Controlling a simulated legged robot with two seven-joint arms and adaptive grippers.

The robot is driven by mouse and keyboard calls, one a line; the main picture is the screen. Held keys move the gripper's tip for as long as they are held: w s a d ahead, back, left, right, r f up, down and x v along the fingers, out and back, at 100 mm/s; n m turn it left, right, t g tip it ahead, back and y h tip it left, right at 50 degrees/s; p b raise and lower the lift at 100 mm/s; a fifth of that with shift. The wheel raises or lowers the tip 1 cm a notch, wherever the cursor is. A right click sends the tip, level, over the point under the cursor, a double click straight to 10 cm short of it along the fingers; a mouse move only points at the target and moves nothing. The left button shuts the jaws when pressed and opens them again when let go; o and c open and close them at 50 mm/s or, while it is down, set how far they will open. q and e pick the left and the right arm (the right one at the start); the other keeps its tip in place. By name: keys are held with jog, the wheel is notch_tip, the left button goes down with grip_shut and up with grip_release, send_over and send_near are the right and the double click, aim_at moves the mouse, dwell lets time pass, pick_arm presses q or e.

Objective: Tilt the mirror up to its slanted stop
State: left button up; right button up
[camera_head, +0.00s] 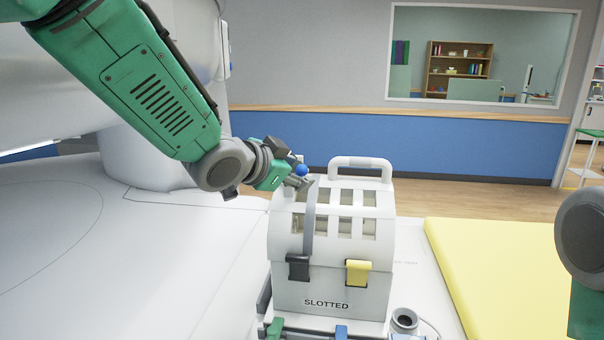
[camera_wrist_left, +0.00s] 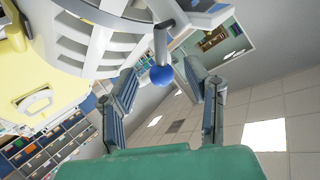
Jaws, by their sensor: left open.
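The white slotted head coil (camera_head: 330,285), labelled SLOTTED, stands upright on the table. My left gripper (camera_head: 296,168) is open at the coil's upper left. In the left wrist view its fingers (camera_wrist_left: 163,88) stand on either side of the knob, with gaps visible. My right gripper is out of view.
The coil has a top handle (camera_head: 360,162), a black latch (camera_head: 298,267) and a yellow latch (camera_head: 358,272). A yellow pad (camera_head: 500,275) lies to the right. A small grey round part (camera_head: 404,320) is at the coil's lower right. White scanner housing fills the left.

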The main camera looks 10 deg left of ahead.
pick_arm(q)
jog(key=v, duration=1)
jog(key=shift+f, duration=0.1)
